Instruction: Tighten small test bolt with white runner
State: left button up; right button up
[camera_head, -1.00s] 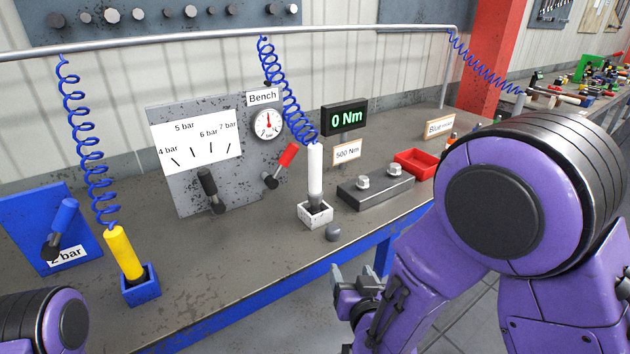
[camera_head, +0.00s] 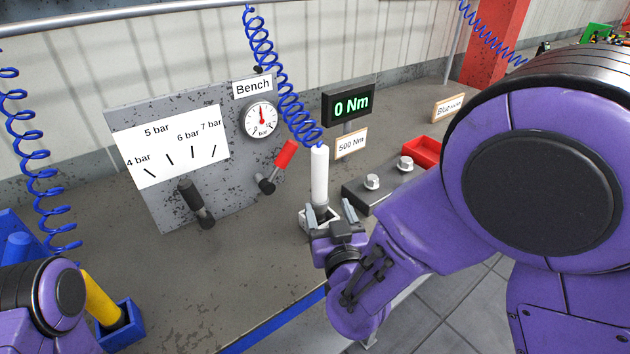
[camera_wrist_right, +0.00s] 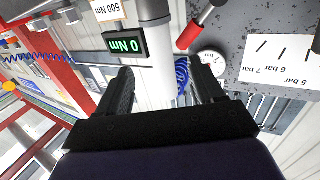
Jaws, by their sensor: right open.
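My right gripper (camera_head: 331,211) is open in front of the runner's lower part. In the right wrist view, the runner (camera_wrist_right: 159,60) shows between the two spread fingers, with room on both sides. Two test bolts, the left one (camera_head: 372,181) and the right one (camera_head: 405,163), stand on a dark block (camera_head: 358,195) to the right. I cannot tell which is smaller. Only part of my left arm shows; its gripper is out of view.
A display (camera_head: 348,104) reads 0 Nm above a 500 Nm sign (camera_head: 351,143). A grey panel (camera_head: 150,205) with a gauge, black lever and red-handled lever (camera_head: 285,154) stands left. A yellow runner (camera_head: 101,299) in a blue holder is lower left. A red tray (camera_head: 424,150) lies behind the bolts.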

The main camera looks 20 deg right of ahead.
aim_at(322, 188)
jog(key=w, duration=0.2)
jog(key=w+p, duration=0.1)
jog(key=shift+w+r, duration=0.25)
jog(key=shift+w, duration=0.15)
jog(key=shift+w+d+r, duration=0.1)
jog(key=shift+w, duration=0.2)
jog(key=shift+w+d, duration=0.15)
jog(key=shift+w, duration=0.25)
jog(key=w+p, duration=0.2)
jog(key=w, duration=0.3)
jog(key=shift+w+d, duration=0.2)
grip_shut()
